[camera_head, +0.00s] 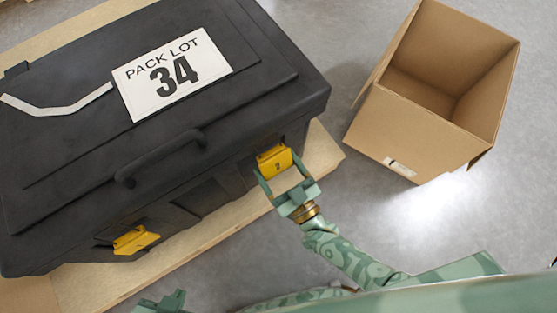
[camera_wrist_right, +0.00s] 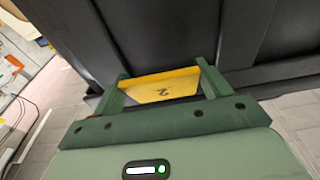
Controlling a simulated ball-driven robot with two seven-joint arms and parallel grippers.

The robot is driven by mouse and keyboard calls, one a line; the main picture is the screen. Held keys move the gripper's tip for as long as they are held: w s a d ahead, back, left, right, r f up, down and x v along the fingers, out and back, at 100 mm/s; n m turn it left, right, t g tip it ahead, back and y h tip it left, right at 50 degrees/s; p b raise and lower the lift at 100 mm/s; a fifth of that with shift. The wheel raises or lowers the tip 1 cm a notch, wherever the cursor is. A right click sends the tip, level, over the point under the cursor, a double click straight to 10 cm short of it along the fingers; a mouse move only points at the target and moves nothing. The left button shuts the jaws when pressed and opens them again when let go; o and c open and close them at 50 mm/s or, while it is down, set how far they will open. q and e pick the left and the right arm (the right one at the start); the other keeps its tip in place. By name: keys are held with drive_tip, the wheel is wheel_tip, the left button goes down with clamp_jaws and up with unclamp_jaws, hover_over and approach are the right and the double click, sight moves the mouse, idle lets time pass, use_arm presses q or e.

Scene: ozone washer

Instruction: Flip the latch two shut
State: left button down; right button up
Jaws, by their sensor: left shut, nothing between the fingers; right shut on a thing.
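A black case (camera_head: 60,170) has two yellow latches on its front side. The latch two (camera_head: 274,160) is on the right; it also shows in the right wrist view (camera_wrist_right: 160,88) with a "2" on its face. My right gripper (camera_head: 279,169) is on this latch, one finger on each side, shut on it. The fingers also show in the right wrist view (camera_wrist_right: 163,72). The other yellow latch (camera_head: 135,239) is at the left of the front. My left gripper (camera_head: 167,301) is at the bottom edge, partly cut off, shut and empty, apart from the case.
The case stands on a wooden pallet (camera_head: 185,245). An open, empty cardboard box (camera_head: 410,130) stands to the right on the grey floor (camera_head: 315,40). A dark handle (camera_head: 160,158) and a "PACK LOT 34" label (camera_head: 172,74) are on the lid.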

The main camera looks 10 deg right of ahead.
drive_tip(key=shift+w+a+f+t+y, duration=0.1)
drive_tip(key=shift+w+f+t+y, duration=0.1)
drive_tip(key=shift+t, duration=0.35)
drive_tip(key=shift+w+a+f+t+y, duration=0.1)
drive_tip(key=shift+w+t, duration=0.05)
drive_tip(key=shift+t, duration=0.4)
drive_tip(key=shift+d, duration=0.1)
drive_tip(key=o, duration=1)
drive_tip(key=v, duration=0.7)
drive_tip(key=shift+s+d+f, duration=0.1)
drive_tip(key=shift+s, duration=0.2)
